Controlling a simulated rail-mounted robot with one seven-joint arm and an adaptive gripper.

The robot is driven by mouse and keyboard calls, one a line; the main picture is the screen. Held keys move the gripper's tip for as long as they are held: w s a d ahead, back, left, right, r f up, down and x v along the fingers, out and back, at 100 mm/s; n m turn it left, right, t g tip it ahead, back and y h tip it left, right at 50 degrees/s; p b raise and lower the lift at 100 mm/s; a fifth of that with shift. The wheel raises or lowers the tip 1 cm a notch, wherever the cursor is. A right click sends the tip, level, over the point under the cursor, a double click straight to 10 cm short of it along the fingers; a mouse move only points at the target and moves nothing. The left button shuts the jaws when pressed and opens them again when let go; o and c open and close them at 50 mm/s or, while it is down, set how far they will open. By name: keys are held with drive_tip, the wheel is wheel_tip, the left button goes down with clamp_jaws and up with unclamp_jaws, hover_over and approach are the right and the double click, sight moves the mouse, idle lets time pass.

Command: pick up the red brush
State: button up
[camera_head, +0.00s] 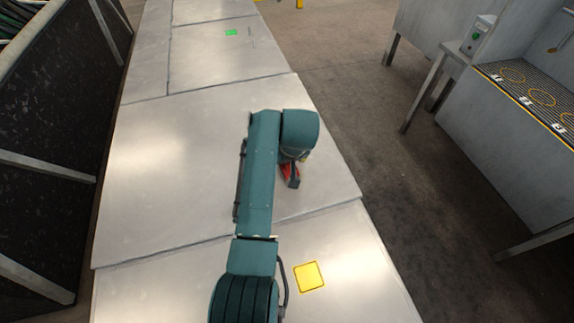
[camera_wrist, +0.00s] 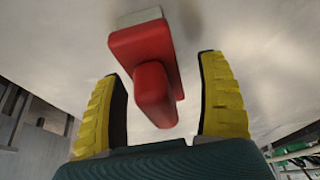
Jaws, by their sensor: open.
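The red brush (camera_wrist: 152,85) shows large in the wrist view, with a pale strip (camera_wrist: 138,17) at its far end. It lies between the two yellow fingers of my gripper (camera_wrist: 163,100), with a gap on each side. My gripper is open. In the head view a small part of the red brush (camera_head: 288,171) shows beside my gripper (camera_head: 293,178), on the metal table (camera_head: 170,170). My arm hides the rest of it there.
A yellow square (camera_head: 309,276) lies on the near table section and a green square (camera_head: 231,32) on the far one. A conveyor with yellow rings (camera_head: 541,97) stands at the right. A dark slatted structure (camera_head: 45,150) runs along the left. The table left of my arm is clear.

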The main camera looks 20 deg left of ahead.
drive_tip(key=shift+w+f, duration=0.1)
drive_tip(key=shift+f, duration=0.25)
drive_tip(key=c, duration=1.3)
drive_tip(key=shift+c, duration=0.2)
wheel_tip(320, 180, up, 10)
drive_tip(key=shift+r+p, duration=0.1)
drive_tip(key=shift+p, duration=1.05)
clamp_jaws()
drive_tip(key=shift+o, duration=2.4)
unclamp_jaws()
drive_tip(key=shift+c, duration=1.4)
drive_tip(key=shift+r, duration=0.1)
